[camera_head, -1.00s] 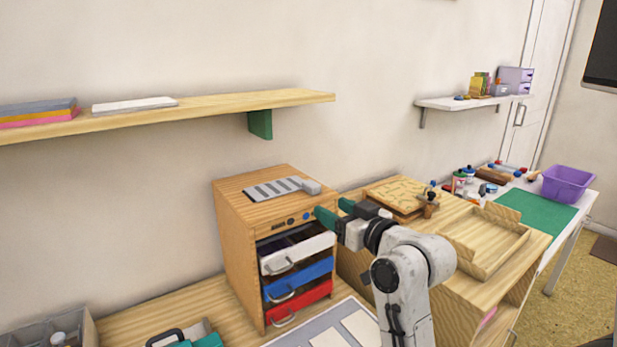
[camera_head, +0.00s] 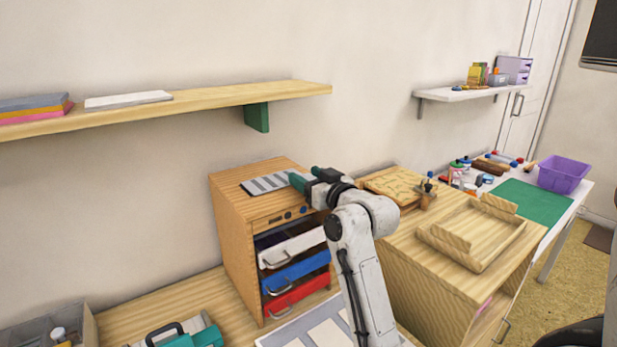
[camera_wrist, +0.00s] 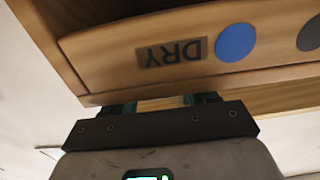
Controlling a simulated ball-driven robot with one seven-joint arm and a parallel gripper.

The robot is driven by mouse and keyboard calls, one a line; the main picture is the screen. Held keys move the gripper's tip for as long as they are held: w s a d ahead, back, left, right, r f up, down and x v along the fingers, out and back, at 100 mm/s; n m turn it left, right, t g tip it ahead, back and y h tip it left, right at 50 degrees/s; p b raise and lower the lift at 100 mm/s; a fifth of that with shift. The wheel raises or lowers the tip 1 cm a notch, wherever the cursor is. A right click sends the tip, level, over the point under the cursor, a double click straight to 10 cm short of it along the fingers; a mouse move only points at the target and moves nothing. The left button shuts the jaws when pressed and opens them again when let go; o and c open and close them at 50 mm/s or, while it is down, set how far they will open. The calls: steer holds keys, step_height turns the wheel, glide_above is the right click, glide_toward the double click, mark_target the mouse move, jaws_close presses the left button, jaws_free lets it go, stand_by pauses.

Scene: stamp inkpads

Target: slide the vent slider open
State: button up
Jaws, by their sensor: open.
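The grey slatted vent (camera_head: 266,183) lies on top of the wooden cabinet (camera_head: 238,240). The slider's grip at the vent's right end is hidden behind my gripper in the head view. My gripper (camera_head: 305,178), with green fingers, is open at the right end of the vent. I cannot tell whether it touches the slider. In the wrist view, my fingers (camera_wrist: 165,103) reach toward the cabinet's top edge, with space between them. The vent is not visible in the wrist view.
The cabinet front carries an upside-down "DRY" label (camera_wrist: 172,53) and a blue round button (camera_wrist: 236,42). Below are white (camera_head: 290,246), blue (camera_head: 297,272) and red (camera_head: 297,296) drawers. A wooden shelf (camera_head: 200,108) hangs above. A wooden tray (camera_head: 470,235) lies to the right.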

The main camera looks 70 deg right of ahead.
steer(key=shift+c, duration=0.2)
jaws_close()
stand_by(0.4)
